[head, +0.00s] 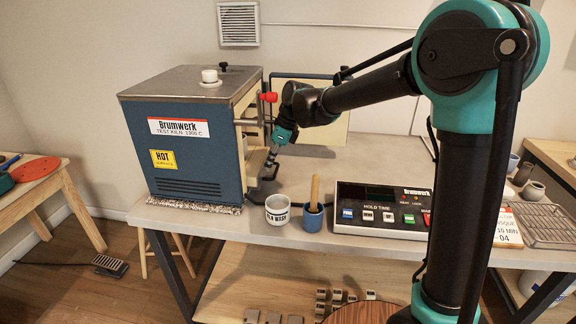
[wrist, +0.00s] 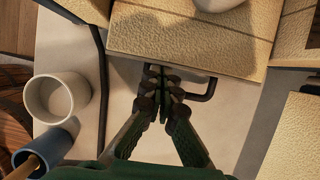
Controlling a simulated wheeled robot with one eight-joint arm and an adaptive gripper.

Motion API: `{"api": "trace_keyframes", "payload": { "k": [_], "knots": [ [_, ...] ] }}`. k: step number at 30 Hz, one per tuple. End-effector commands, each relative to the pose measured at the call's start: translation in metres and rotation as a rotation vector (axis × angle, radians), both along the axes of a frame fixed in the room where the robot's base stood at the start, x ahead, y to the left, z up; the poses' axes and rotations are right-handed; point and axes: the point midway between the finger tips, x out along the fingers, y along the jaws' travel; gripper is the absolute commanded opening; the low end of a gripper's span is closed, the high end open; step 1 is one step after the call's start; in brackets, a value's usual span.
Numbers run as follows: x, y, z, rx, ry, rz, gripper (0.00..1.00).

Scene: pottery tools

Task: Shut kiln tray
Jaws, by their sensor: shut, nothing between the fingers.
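The kiln (head: 185,140) is a blue box with a grey top, standing on the left of the table. Its right side is open, and the pale tray (head: 256,165) sticks out there. In the wrist view the tray (wrist: 190,40) is a pale, grainy slab with a dark bar handle (wrist: 209,92) at its front edge. A white round piece (wrist: 218,3) is on it, cut off by the frame. My gripper (head: 272,158) is by the tray's front. Its fingers (wrist: 165,80) are shut and empty, at the handle; whether they touch it I cannot tell.
A kiln door (head: 320,112) with a pale lining stands open behind my arm. A white cup (head: 277,210), a blue pot (head: 313,218) with a wooden-handled tool and a control box (head: 383,210) stand along the table's front. Bare tabletop (wrist: 125,110) lies under my fingers.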

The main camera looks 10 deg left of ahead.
Motion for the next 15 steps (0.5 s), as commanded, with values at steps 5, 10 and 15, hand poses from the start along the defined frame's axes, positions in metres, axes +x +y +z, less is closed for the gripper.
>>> {"api": "trace_keyframes", "payload": {
  "k": [5, 10, 15],
  "knots": [
    [-0.001, 0.024, 0.000, 0.000, 0.000, 0.001, 0.00],
    [-0.002, 0.034, 0.000, 0.000, 0.000, 0.001, 0.00],
    [-0.002, 0.037, 0.000, 0.002, 0.000, 0.001, 0.00]
  ]
}}
